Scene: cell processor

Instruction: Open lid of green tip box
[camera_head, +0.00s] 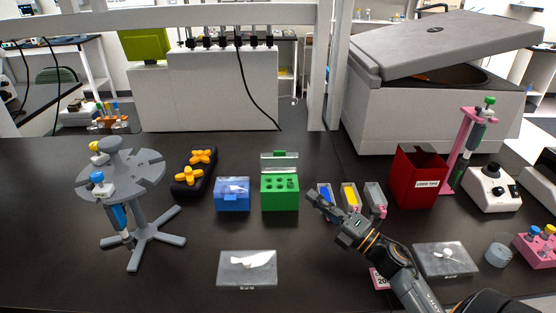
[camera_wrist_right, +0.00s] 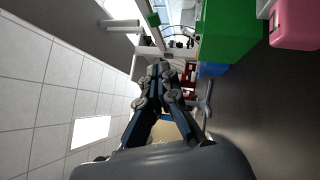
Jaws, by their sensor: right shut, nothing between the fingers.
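The green tip box (camera_head: 280,198) stands on the black bench near the middle of the head view. Its lid (camera_head: 280,162) is raised at the back edge, and the top with its round holes is uncovered. The box also shows at the upper right of the right wrist view (camera_wrist_right: 228,28). My right gripper (camera_head: 312,195) is shut and empty, just right of the green box and apart from it. Its closed fingers also show in the right wrist view (camera_wrist_right: 160,70). My left gripper is not in view.
A blue tip box (camera_head: 232,196) stands left of the green one. Small blue, yellow and clear bins (camera_head: 349,197) stand close to my right gripper. A red bin (camera_head: 417,178) and a pink pipette stand (camera_head: 462,150) are further right. A clear-lidded case (camera_head: 247,270) lies in front.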

